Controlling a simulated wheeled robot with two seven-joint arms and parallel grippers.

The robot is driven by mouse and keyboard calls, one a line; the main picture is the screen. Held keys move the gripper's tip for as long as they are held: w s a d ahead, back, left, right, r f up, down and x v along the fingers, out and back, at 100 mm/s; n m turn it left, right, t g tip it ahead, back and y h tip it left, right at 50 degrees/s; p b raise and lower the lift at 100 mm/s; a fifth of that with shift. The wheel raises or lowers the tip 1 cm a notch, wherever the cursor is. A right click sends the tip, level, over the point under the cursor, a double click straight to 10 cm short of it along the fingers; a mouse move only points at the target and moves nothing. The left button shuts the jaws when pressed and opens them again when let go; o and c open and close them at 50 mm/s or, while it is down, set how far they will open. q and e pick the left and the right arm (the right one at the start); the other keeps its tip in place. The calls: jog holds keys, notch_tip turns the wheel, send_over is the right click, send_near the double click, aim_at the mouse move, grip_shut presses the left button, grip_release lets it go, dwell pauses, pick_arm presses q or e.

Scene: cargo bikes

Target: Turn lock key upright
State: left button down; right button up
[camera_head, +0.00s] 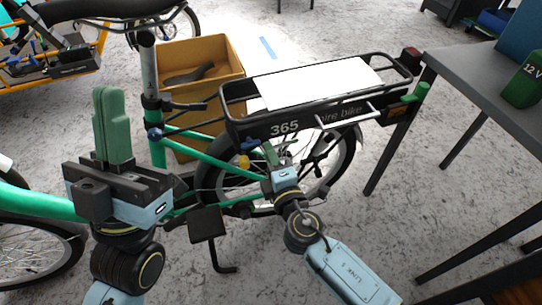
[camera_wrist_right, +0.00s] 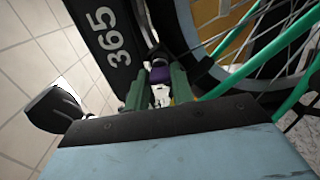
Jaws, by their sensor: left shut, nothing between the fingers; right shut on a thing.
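My right gripper (camera_head: 269,153) reaches in beside the rear wheel of the green cargo bike, just under the rack marked 365. In the head view the fingers hide the key. My left gripper (camera_head: 109,108) is shut and empty, fingers pointing up, left of the bike and away from the lock.
The black rear rack (camera_head: 300,122) with a white sheet (camera_head: 318,82) lies just above the right gripper. The rear wheel (camera_head: 335,160) and green frame tubes are close. A brown box (camera_head: 200,52) stands behind; a dark table (camera_head: 490,85) stands at right.

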jog(key=o, duration=1)
jog(key=shift+s, duration=0.1)
jog(key=v, duration=1.3)
jog(key=shift+s+d, duration=0.1)
jog(key=shift+s, duration=0.1)
